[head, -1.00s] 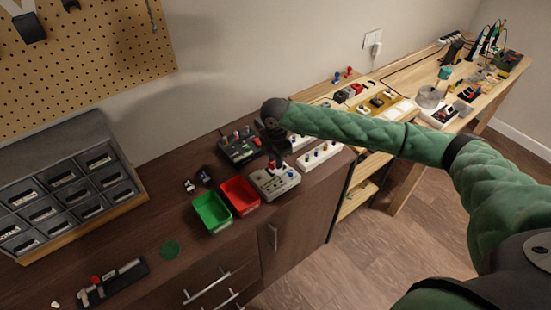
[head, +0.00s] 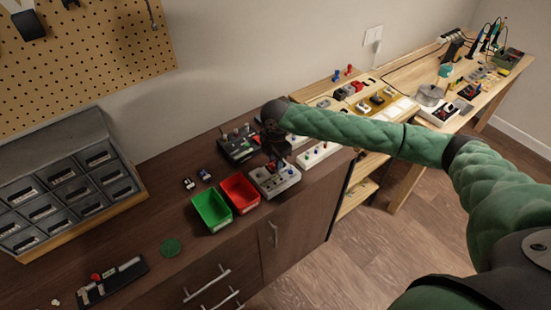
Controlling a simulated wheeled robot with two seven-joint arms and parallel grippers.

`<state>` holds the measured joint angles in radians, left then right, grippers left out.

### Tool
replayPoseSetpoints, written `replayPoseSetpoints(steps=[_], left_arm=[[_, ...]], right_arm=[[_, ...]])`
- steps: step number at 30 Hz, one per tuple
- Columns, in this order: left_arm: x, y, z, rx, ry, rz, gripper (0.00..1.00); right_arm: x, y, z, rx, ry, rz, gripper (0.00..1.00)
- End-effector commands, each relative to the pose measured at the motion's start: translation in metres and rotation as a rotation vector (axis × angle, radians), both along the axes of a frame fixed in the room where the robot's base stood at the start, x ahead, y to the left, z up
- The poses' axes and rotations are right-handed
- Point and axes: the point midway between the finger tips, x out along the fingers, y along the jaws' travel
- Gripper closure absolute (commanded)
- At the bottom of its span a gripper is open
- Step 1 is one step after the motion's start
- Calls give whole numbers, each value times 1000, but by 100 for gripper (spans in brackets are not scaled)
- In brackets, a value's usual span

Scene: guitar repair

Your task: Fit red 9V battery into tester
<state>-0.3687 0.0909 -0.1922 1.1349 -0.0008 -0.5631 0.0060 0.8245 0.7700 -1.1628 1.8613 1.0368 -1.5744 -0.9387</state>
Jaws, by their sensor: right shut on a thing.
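My right gripper (head: 274,158) points down over a light grey box with knobs (head: 287,184), which looks like the tester, near the front edge of the dark cabinet top. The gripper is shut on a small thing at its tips. Only a bit of red shows there; I take it for the red 9V battery (head: 271,166). The gripper hides most of it, and I cannot tell whether it touches the box or sits in a slot. My left gripper is not in view.
A red bin (head: 240,193) and a green bin (head: 212,210) stand left of the grey box. A black device (head: 238,146) is behind it, and a white box (head: 319,153) is to the right. A drawer unit (head: 70,190) stands at the left. The cabinet top between is mostly clear.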

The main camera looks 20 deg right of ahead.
Motion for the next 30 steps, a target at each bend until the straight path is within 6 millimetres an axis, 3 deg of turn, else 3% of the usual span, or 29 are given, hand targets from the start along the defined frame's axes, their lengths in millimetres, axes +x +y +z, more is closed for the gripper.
replayPoseSetpoints(steps=[14,15,18,30], left_arm=[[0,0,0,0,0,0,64],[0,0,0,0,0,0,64],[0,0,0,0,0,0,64],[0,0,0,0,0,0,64]], right_arm=[[0,0,-5,0,0,0,95],[0,0,-5,1,0,0,73],[0,0,-5,1,0,0,53],[-1,0,-6,0,3,1,51]])
